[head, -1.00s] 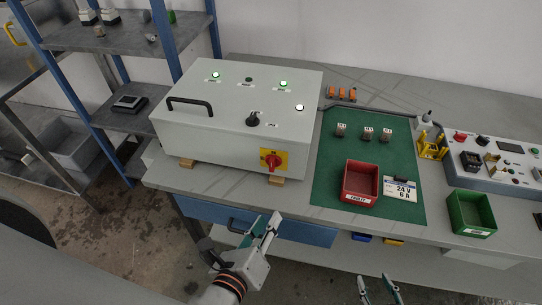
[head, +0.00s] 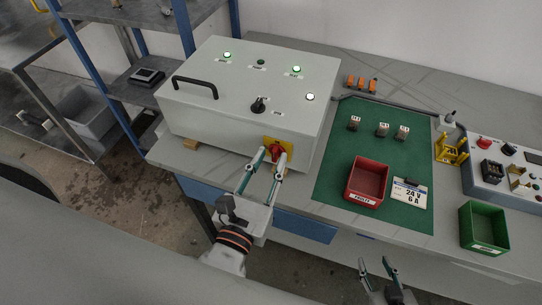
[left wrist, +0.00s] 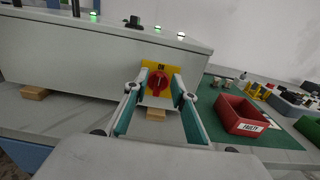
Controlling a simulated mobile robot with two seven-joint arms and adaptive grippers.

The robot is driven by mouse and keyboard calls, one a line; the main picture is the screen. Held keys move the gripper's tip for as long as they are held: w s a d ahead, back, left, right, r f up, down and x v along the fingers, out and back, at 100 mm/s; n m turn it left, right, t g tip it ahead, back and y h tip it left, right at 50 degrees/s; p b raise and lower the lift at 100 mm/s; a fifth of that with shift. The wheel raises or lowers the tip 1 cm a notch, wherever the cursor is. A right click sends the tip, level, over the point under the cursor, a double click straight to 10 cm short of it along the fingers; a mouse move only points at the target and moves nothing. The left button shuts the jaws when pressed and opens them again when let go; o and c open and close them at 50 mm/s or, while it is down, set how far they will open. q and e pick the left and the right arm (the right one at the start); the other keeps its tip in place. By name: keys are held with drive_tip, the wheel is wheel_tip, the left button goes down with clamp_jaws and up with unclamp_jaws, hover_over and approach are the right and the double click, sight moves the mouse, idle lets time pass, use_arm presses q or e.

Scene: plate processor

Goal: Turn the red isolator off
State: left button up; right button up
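The red isolator (head: 276,149) is a rotary handle on a yellow plate on the front face of the grey control box (head: 205,118). In the left wrist view the isolator (left wrist: 158,83) shows centred, its handle near upright, with "ON" lettering above it. My left gripper (head: 268,158) is open in front of it. Its fingertips (left wrist: 160,84) appear on either side of the handle; whether they touch it I cannot tell. My right gripper (head: 379,268) is low at the front of the bench, its fingers apart, empty.
A red bin (head: 366,183) and a labelled card (head: 409,194) lie on the green mat (head: 335,185) right of the box. A green bin (head: 484,229) stands further right. The box has a black top handle (head: 195,84), a black knob (head: 258,105) and lit lamps.

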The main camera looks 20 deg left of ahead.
use_arm(q)
drive_tip(key=shift+w, duration=0.6)
clamp_jaws()
